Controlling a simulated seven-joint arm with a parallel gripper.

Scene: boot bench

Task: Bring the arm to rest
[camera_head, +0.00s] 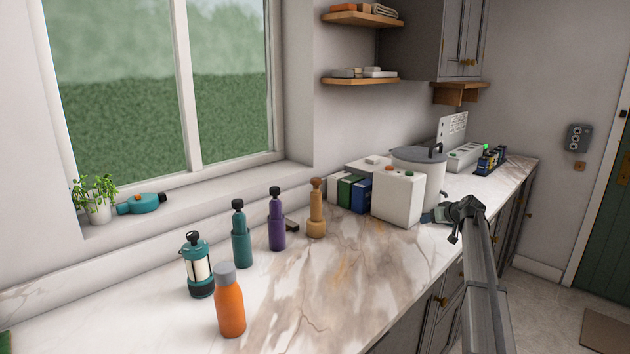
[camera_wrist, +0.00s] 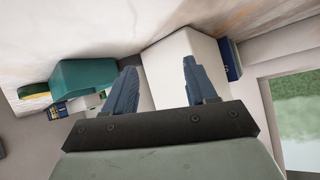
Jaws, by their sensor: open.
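My gripper (camera_head: 432,215) is over the right part of the marble counter (camera_head: 330,290), at the right side of a white box (camera_head: 398,197) with a red and a green button on top. In the wrist view my gripper (camera_wrist: 160,90) shows two blue fingers spread apart, with nothing held between them. The white box (camera_wrist: 180,60) lies just beyond the fingers there; I cannot tell whether they touch it. My arm reaches in from the lower right of the head view.
A grey-lidded pot (camera_head: 418,160) stands behind the white box. A charger rack (camera_head: 490,160) is farther back.

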